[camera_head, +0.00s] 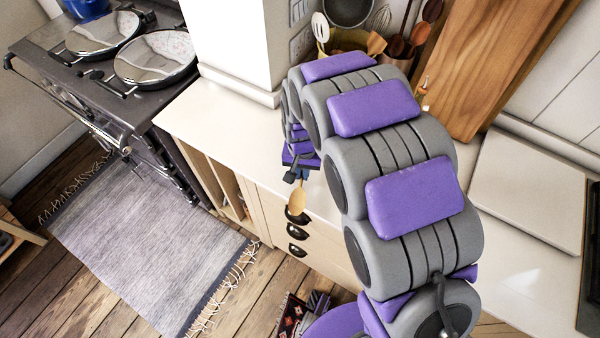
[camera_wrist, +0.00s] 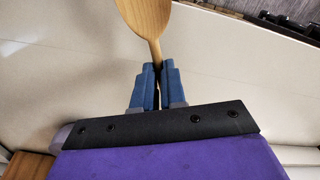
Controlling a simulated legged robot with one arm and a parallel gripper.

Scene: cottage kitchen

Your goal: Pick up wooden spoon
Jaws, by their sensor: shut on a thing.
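The wooden spoon (camera_wrist: 147,17) is held in my gripper (camera_wrist: 160,72), whose two blue fingers are shut on its handle just below the bowl. In the wrist view the spoon's bowl points up and is cut off by the top edge. In the head view the spoon (camera_head: 297,202) shows as a small tan shape below my gripper (camera_head: 303,174), in front of the counter's drawer side. Part of the handle is hidden by the fingers.
The white counter (camera_head: 215,125) runs beneath my arm. A pot of utensils (camera_head: 350,40) and a wooden board (camera_head: 497,60) stand at the back. A stove (camera_head: 95,95) with two round lids is at left. A grey rug (camera_head: 150,240) lies on the floor.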

